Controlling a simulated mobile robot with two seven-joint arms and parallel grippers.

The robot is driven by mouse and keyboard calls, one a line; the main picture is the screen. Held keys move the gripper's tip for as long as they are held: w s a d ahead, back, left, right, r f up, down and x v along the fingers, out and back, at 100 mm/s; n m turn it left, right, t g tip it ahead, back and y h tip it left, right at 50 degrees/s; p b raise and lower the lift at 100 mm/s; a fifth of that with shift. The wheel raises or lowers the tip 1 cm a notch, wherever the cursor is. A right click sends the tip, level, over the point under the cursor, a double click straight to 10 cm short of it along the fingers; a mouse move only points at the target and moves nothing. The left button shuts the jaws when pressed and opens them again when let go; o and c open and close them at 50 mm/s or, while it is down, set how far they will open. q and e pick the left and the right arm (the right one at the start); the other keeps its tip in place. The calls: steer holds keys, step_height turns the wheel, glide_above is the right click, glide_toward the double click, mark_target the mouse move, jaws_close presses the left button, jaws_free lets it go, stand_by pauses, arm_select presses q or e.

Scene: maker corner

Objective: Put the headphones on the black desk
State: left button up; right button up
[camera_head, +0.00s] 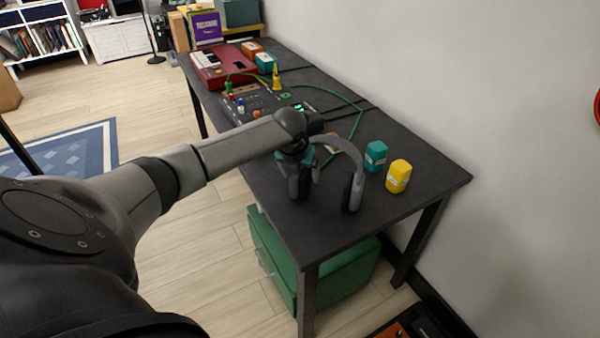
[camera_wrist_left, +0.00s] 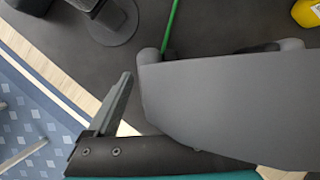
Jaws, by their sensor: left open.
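The grey headphones (camera_head: 355,167) stand on the black desk (camera_head: 250,193) near its front end, the band arching up and the dark ear cups down. My left gripper (camera_head: 302,178) is open at the left side of the headphones and hides part of them. In the left wrist view one finger (camera_wrist_left: 120,103) shows beside a large smooth grey surface (camera_wrist_left: 235,105), which looks like the headphones very close up. I cannot tell whether the finger touches it. My right gripper is not in view.
A teal jar (camera_head: 376,156) and a yellow jar (camera_head: 397,177) stand right of the headphones. A green cable (camera_head: 350,127), small electronics and a red keyboard case (camera_head: 222,65) lie farther back. A green drawer unit (camera_head: 275,265) is under the desk. The desk's front corner is clear.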

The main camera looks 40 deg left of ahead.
arm_select(q)
steer(key=shift+r, duration=0.3)
steer(key=p+v, duration=0.2)
steer(key=v, duration=0.2)
steer(key=p+v, duration=0.2)
steer(key=v, duration=0.5)
steer(key=shift+r, duration=0.25)
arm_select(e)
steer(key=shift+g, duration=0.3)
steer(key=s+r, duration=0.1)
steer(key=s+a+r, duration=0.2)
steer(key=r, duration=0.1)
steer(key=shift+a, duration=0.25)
arm_select(q)
steer(key=shift+s, duration=0.15)
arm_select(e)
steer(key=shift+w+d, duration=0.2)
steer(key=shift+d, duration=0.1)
